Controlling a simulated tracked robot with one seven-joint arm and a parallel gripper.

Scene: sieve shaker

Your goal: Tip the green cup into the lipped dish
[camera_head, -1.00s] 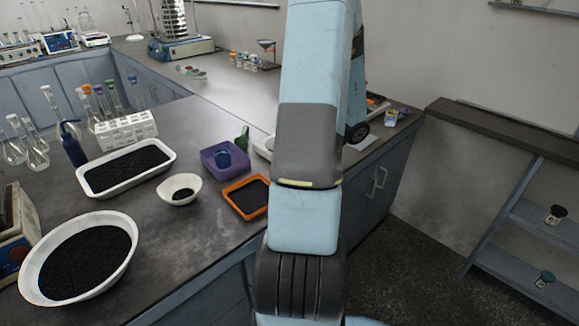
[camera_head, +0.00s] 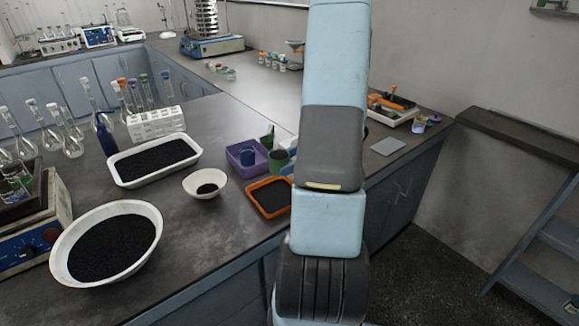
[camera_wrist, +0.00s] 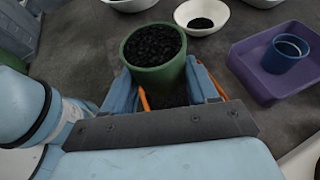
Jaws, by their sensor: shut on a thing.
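My gripper (camera_wrist: 165,84) is shut on the green cup (camera_wrist: 155,72), with a blue finger on each side of it. The cup looks close to upright and is full of black granules. In the head view the green cup (camera_head: 278,160) shows just left of my arm, partly hidden by it; the fingers are mostly hidden there. An orange square dish (camera_head: 252,197) with a raised rim and dark contents lies on the bench in front of the cup. In the wrist view, orange edges show beside and below the cup.
A purple tray (camera_head: 232,158) with a blue cup (camera_head: 247,157) stands left of the green cup. A small white bowl (camera_head: 190,186), a white tray (camera_head: 118,180) and a large white bowl (camera_head: 62,270) hold black granules. A dark green object (camera_head: 268,138) stands behind.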

